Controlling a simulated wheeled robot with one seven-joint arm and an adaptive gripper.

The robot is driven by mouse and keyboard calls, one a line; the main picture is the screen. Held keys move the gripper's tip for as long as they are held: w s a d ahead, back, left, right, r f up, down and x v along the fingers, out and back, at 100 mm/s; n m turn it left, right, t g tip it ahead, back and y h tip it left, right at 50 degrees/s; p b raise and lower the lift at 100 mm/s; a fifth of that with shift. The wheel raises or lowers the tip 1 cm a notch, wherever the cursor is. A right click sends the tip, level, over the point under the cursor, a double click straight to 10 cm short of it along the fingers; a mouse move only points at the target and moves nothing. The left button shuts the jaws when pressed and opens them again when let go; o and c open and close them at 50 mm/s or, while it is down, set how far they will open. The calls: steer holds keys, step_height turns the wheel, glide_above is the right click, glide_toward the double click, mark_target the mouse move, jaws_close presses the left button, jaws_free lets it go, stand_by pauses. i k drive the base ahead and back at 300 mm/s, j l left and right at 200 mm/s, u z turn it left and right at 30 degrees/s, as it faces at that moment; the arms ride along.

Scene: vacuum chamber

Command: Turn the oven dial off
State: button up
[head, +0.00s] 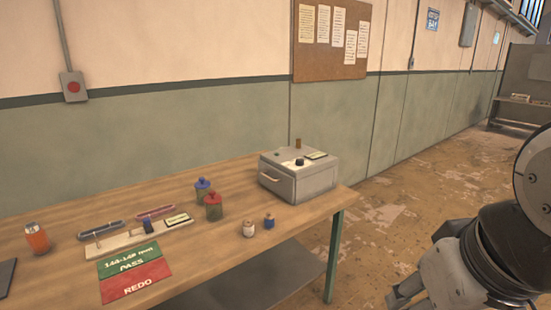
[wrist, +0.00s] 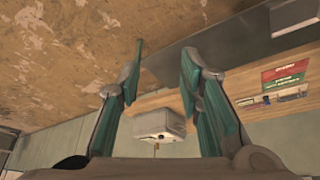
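A small grey box oven (head: 299,174) stands near the right end of the wooden table in the head view. It has a handle on its front. A dark dial (head: 299,162) sits on a white patch on its top; which way it points is too small to tell. In the wrist view the oven (wrist: 160,121) appears upside down between my fingers, some distance off. My gripper (wrist: 162,65) is open and empty, its two green-padded fingers wide apart. In the head view my arm is at the lower right, off the table and apart from the oven.
The wooden table (head: 190,250) also holds red and blue capped jars (head: 213,206), small bottles (head: 249,229), an orange container (head: 37,238), and a PASS/REDO mat (head: 134,275). The floor (head: 400,200) right of the table is clear. A wall stands behind.

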mark_target(298, 161)
steer(key=i+j, duration=0.15)
steer(key=i, duration=0.4)
steer(key=i+j, duration=0.2)
steer(key=i, duration=0.4)
steer(key=i+j, duration=0.15)
steer(key=i, duration=0.4)
steer(key=i+j, duration=0.15)
steer(key=i, duration=0.45)
